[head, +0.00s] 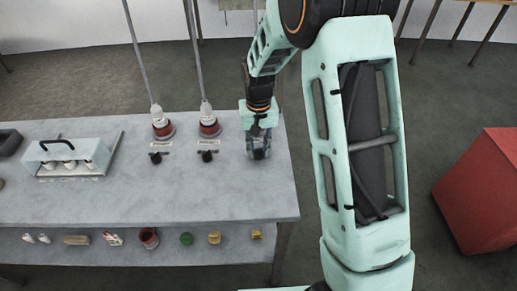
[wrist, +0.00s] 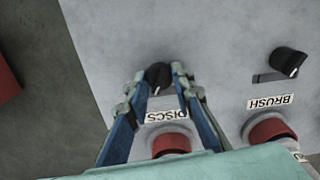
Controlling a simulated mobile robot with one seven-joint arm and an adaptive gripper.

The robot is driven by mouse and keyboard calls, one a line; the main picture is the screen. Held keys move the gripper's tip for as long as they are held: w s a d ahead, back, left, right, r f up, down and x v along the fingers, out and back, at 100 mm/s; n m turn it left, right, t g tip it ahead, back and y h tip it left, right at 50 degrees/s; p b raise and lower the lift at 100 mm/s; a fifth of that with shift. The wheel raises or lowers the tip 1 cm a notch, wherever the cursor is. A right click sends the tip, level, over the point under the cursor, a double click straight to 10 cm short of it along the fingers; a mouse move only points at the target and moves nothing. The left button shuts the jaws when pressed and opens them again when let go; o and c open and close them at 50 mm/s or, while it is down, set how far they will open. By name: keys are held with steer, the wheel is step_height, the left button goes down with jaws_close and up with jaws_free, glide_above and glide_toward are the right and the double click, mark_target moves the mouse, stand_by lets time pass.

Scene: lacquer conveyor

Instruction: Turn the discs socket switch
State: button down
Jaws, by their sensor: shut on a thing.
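The discs switch is a small black knob (wrist: 157,79) on the grey bench top, above the DISCS label (wrist: 167,116) in the wrist view. My gripper (wrist: 160,70) has its two blue fingers on either side of this knob and is shut on it. The red discs socket (wrist: 171,143) shows partly between the fingers and my wrist.
The brush switch (wrist: 290,62) and red brush socket (wrist: 268,129) are to the right in the wrist view. Small items line the lower shelf (head: 110,257). A red box (head: 485,190) stands at right.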

mark_target(259, 150)
steer(key=c, duration=1.7)
jaws_free()
steer(key=shift+o, duration=0.2)
steer(key=shift+r, duration=0.1)
step_height(259, 150, up, 12)
steer(key=shift+d, duration=0.1)
